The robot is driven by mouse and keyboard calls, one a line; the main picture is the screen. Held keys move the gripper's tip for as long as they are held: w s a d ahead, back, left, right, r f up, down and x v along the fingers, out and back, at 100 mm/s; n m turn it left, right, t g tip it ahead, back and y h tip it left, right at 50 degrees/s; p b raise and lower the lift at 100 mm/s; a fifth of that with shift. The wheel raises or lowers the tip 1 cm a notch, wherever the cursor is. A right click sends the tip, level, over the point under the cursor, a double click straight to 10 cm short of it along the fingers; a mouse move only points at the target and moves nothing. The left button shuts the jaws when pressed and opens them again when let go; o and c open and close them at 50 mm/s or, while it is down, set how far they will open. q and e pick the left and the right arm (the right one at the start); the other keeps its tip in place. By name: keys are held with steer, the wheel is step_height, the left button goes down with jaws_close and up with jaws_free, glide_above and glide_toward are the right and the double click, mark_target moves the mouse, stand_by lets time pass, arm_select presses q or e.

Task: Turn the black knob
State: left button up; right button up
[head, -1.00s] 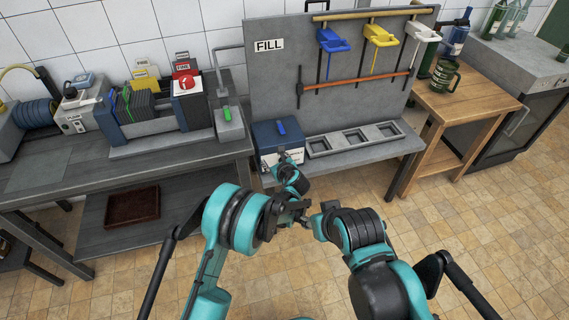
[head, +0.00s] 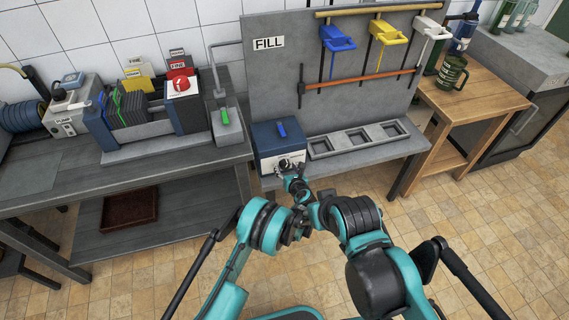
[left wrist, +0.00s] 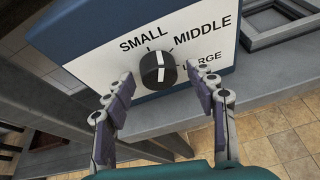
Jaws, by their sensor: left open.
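The black knob (left wrist: 157,69) sits on the white front plate of a blue box (head: 281,137), among the labels SMALL, MIDDLE and LARGE. It carries a white pointer stripe. In the left wrist view my left gripper (left wrist: 160,91) is open, one finger at the knob's lower left and the other at its lower right. The fingertips are close to the knob, and I see no clear contact. In the head view my left gripper (head: 287,171) is in front of the box's plate and partly hides it. I cannot make out my right gripper.
The box stands on a grey bench beside a tray with square recesses (head: 355,139). Behind is a grey FILL panel (head: 268,43) with hanging coloured handles. A dark bench with machines (head: 130,110) is at left, a wooden table with a green mug (head: 450,75) at right.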

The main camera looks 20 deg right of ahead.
arm_select(q)
steer(key=shift+r, duration=0.1)
steer(key=shift+c, duration=0.9)
steer(key=c, duration=1)
steer(key=shift+a+n+h, duration=0.25)
steer(key=shift+n+h, duration=0.35)
steer(key=shift+n, duration=0.3)
steer(key=shift+n+h, duration=0.6)
steer(key=shift+n, duration=0.2)
steer(key=o, duration=1.2)
steer(key=shift+s, duration=0.15)
